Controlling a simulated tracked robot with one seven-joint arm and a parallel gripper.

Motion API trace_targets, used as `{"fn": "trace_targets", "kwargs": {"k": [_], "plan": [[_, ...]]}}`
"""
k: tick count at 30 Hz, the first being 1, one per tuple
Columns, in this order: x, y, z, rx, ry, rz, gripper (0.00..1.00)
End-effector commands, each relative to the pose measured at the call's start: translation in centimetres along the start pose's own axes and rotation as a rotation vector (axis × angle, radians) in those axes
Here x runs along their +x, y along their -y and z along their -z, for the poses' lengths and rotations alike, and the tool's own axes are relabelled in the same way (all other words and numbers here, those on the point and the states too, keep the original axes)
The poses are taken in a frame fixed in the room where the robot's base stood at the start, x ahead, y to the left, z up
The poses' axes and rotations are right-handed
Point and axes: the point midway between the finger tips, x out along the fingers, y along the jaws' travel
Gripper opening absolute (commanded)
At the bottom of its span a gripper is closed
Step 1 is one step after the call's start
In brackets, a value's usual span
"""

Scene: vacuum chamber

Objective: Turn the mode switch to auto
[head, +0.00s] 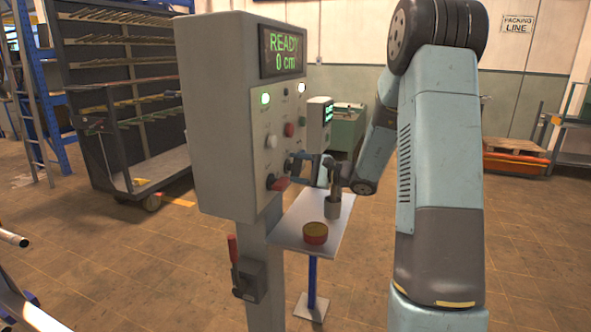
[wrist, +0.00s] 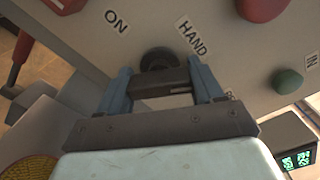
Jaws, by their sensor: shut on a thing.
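The grey control cabinet (head: 215,120) stands left of centre in the head view, with its button panel facing right. My gripper (head: 300,164) is at the lower part of that panel. In the wrist view, my gripper (wrist: 161,78) has its two blue fingers on either side of the dark mode switch (wrist: 157,57) and is shut on it. A round black base shows behind the fingers. The label HAND (wrist: 191,34) is just above and right of the switch. An AUTO label cannot be read; part of a label by the right finger is covered.
A red lever (head: 233,249) is on the cabinet's post. A red knob (wrist: 262,8) and a green button (wrist: 288,82) are near my gripper. The display reads READY, 0 cm.

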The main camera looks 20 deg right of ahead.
Motion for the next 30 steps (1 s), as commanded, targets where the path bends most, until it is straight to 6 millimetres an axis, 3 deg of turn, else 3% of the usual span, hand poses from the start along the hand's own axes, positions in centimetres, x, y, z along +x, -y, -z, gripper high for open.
{"fn": "trace_targets", "kwargs": {"k": [15, 30], "plan": [[-0.38, -0.19, 0.39, 0.411, -0.011, 0.0, 0.36], [-0.44, -0.22, 0.45, 0.537, -0.013, 0.001, 0.36]]}}
